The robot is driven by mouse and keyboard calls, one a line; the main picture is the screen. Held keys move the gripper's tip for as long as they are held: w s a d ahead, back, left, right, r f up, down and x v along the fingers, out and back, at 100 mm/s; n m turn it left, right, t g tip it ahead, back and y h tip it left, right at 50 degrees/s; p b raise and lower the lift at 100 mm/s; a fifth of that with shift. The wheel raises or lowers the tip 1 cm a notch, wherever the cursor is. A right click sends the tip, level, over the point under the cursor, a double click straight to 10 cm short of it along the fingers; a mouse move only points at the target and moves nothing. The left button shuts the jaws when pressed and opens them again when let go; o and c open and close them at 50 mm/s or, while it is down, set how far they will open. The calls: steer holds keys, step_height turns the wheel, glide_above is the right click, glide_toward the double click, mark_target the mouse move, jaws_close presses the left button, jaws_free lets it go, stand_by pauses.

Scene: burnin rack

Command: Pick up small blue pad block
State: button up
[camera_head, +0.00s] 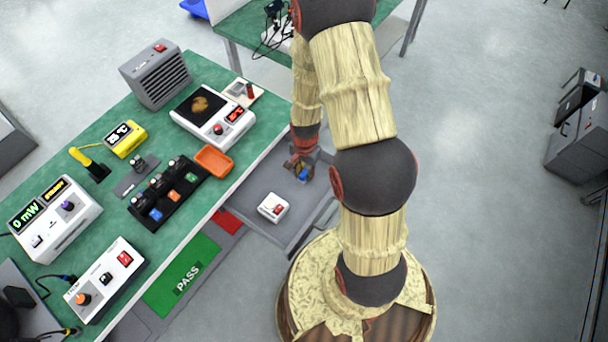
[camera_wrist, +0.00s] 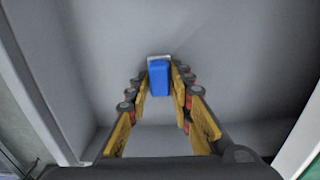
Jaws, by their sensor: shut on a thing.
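The small blue pad block (camera_wrist: 159,79) is between the two fingertips of my gripper (camera_wrist: 160,90) in the wrist view, with a pale edge showing at its far end. My gripper is shut on it. In the head view the gripper (camera_head: 301,168) is over the grey tray-like surface beside the bench, and a bit of the blue block (camera_head: 303,174) shows at its tips. From these views I cannot tell how far the block is from the grey surface.
A white box with a red button (camera_head: 273,207) sits on the grey surface (camera_head: 262,180) near my gripper. The green bench (camera_head: 228,185) to the left carries an orange tray (camera_head: 214,161), a black fixture strip (camera_head: 168,197) and several instruments. Raised walls edge the grey surface.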

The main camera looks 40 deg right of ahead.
mark_target(305, 171)
steer(key=shift+r+p, duration=0.3)
steer(key=shift+r, duration=0.15)
step_height(305, 171, up, 2)
steer(key=shift+r+p, duration=0.2)
steer(key=shift+p, duration=0.4)
steer(key=shift+s+a+r+p, duration=0.45)
steer(key=shift+s+r+p, duration=0.3)
steer(key=shift+s+r, duration=1.2)
steer(key=shift+s+a+r+p, duration=0.6)
steer(key=shift+s+r, duration=0.7)
steer(key=shift+s, duration=1.35)
steer(key=shift+s+a+r+p, duration=0.3)
steer(key=shift+s+r+p, duration=0.6)
steer(key=shift+s+r, duration=1.05)
steer(key=shift+s+f, duration=0.3)
steer(key=shift+f, duration=0.05)
